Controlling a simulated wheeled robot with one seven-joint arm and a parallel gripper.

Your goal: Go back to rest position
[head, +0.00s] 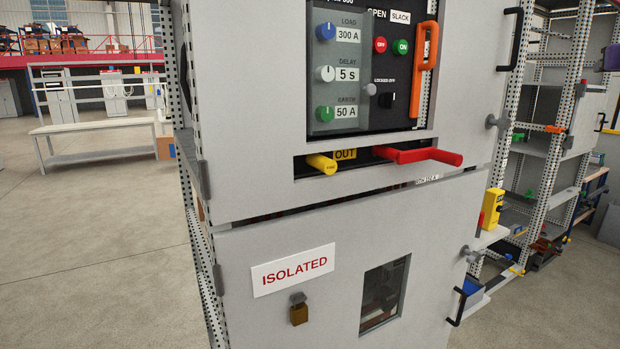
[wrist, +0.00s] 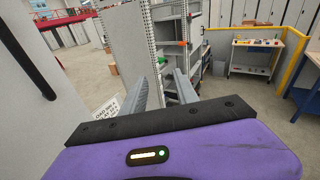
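My gripper (wrist: 162,80) shows in the wrist view, with its purple body at the bottom and two grey fingers pointing forward. The fingers are apart with nothing between them. Beyond the fingers is open shelving (wrist: 172,45). In the head view, a purple part at the right edge matches my gripper's colour, but its fingers do not show there. The grey switchgear cabinet (head: 330,235) fills the middle of the head view, and my gripper is not touching its front.
The cabinet bears a yellow handle (head: 322,164), a red handle (head: 418,156), an orange handle (head: 425,62), an ISOLATED sign (head: 292,270) and a padlock (head: 299,313). Black door handles (head: 511,40) stick out at right. A bench (head: 98,140) stands at left; the floor before it is clear.

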